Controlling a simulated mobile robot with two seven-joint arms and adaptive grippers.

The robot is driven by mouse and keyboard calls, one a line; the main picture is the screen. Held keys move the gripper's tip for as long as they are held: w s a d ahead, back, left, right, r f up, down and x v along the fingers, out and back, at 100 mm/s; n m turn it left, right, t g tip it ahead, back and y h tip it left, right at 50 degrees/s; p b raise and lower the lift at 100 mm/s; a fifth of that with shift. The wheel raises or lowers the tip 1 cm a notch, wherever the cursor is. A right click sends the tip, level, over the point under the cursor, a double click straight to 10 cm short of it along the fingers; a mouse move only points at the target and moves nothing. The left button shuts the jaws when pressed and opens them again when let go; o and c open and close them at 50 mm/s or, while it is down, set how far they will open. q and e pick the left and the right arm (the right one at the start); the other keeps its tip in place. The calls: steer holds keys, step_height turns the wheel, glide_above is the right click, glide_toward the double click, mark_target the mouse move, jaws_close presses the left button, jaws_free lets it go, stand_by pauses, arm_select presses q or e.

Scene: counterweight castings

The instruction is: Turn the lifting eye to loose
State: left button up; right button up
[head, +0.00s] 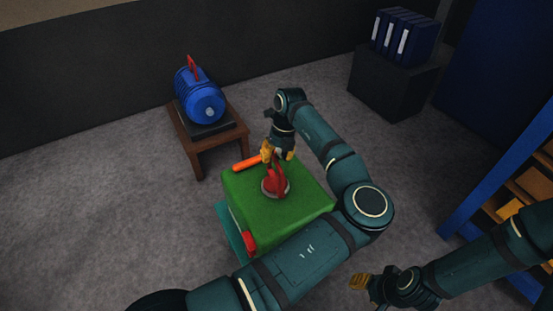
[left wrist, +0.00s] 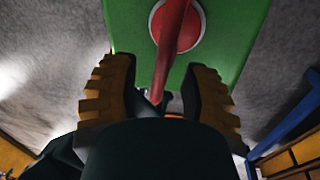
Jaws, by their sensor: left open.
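The red lifting eye (head: 279,181) stands on a round base on top of the green casting (head: 240,205). In the left wrist view the eye (left wrist: 174,30) runs between the fingers, on the red disc of its base. My left gripper (head: 279,150) is at the eye's far side, with its yellow fingers open to either side. It also shows in the left wrist view (left wrist: 160,85). Whether a finger touches the eye cannot be told. My right gripper (head: 360,282) is at the lower right, away from the casting, and its opening is unclear.
An orange bar (head: 247,163) sticks out by the casting's far edge, and a red part (head: 249,241) is at its front left. A blue motor-like casting (head: 200,98) stands on a brown table (head: 215,143). Blue binders (head: 403,35) and a blue shelf (head: 490,170) are at right.

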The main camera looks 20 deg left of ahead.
arm_select(q)
step_height(320, 180, up, 8)
steer(key=shift+r, duration=0.25)
